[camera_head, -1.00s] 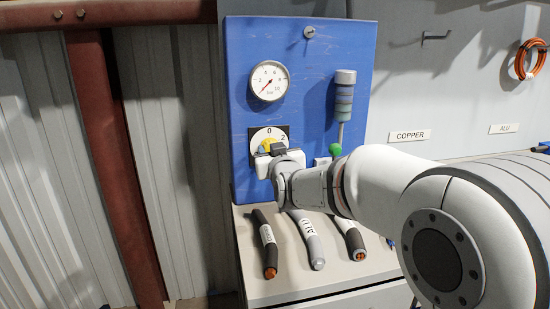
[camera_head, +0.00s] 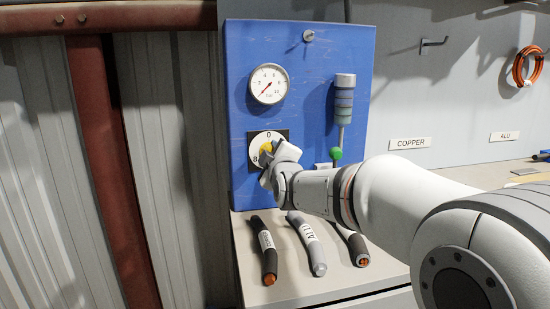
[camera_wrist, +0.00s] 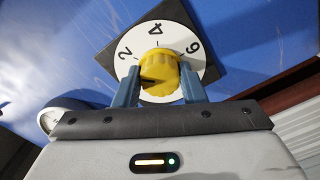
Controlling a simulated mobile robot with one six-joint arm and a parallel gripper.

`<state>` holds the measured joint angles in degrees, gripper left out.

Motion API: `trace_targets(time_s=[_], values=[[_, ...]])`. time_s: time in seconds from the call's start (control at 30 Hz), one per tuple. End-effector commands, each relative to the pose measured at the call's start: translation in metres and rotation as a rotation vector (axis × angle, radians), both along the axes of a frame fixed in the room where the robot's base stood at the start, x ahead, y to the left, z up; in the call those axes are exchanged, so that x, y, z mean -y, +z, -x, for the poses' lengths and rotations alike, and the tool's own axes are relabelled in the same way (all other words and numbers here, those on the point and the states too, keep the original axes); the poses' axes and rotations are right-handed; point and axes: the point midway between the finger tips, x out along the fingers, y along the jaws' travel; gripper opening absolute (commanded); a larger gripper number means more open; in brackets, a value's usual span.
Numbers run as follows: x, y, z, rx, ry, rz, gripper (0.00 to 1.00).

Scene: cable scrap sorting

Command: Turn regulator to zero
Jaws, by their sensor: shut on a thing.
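The regulator is a yellow knob (camera_head: 266,147) on a white numbered dial (camera_head: 268,136) with a black square plate, low on the blue panel (camera_head: 300,120). A 0 shows at the dial's top and an 8 at its lower left. My gripper (camera_head: 270,154) is at the dial, tilted, and covers its lower right. In the wrist view the yellow knob (camera_wrist: 158,74) sits between my two blue-grey fingers (camera_wrist: 158,90), which are shut on it. The numbers 2, 4 and 6 show around it. The knob has a dark notch on its left side.
A pressure gauge (camera_head: 269,84) sits above the dial, its needle pointing lower left. A tube fitting (camera_head: 343,105) and a green ball (camera_head: 336,153) are right of the dial. Several cable pieces (camera_head: 306,242) lie on the bench (camera_head: 285,290) below my arm.

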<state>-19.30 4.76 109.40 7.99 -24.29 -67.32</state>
Motion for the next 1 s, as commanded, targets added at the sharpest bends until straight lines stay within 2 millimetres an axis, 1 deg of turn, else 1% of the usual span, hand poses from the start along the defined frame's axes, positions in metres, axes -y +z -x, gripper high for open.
trace_targets(time_s=[0.3, 0.6, 0.8, 1.0], values=[[0.0014, 0.0029, -0.0009, 0.088, -0.003, 0.285, 0.14], [0.0013, 0.004, -0.0009, 0.16, -0.005, 0.533, 0.14], [0.0011, 0.0044, -0.0009, 0.194, -0.005, 0.654, 0.14], [0.001, 0.0049, -0.0009, 0.217, -0.005, 0.728, 0.14]])
